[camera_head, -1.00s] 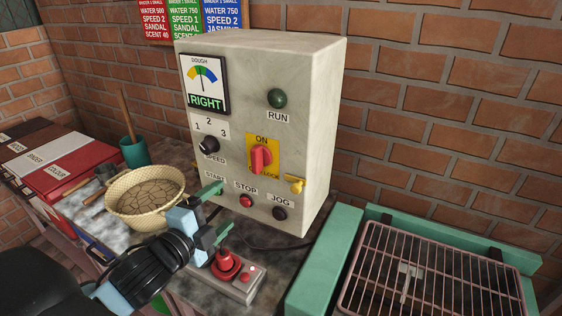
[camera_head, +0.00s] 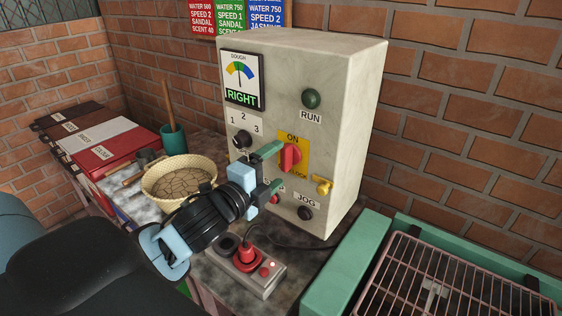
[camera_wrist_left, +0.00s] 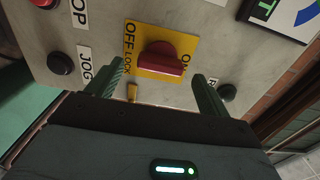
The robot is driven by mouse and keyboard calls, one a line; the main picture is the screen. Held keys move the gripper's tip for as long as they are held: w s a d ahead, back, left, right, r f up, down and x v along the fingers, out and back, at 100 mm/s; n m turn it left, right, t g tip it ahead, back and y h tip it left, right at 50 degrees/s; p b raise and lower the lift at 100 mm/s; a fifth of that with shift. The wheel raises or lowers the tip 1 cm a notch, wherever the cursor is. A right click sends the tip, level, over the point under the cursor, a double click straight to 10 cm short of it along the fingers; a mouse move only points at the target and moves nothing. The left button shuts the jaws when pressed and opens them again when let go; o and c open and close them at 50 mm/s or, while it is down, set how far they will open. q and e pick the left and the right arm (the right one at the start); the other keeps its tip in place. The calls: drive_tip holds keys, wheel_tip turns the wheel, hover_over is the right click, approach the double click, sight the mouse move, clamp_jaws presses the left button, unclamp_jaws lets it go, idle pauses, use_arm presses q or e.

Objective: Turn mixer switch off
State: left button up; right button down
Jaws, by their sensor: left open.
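The mixer switch is a red knob (camera_head: 290,157) on a yellow plate (camera_head: 303,142) marked ON at its top, on the front of a pale control box (camera_head: 350,110). Its handle stands roughly upright toward ON. In the left wrist view the red knob (camera_wrist_left: 160,62) lies just ahead, with OFF and LOCK lettering at left and ON at right. My left gripper (camera_head: 270,170) is open and empty, in front of the box, left of and slightly below the knob. In the left wrist view its green fingers (camera_wrist_left: 157,92) are spread around the knob's line, apart from it. My right gripper is out of view.
A yellow padlock-like piece (camera_head: 323,186) sticks out below right of the switch. A wicker bowl (camera_head: 180,180) stands left.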

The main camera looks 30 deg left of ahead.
sight(283, 161)
use_arm(q)
drive_tip(key=shift+w+d, duration=0.15)
drive_tip(key=shift+w, duration=1.4)
drive_tip(key=c, duration=1)
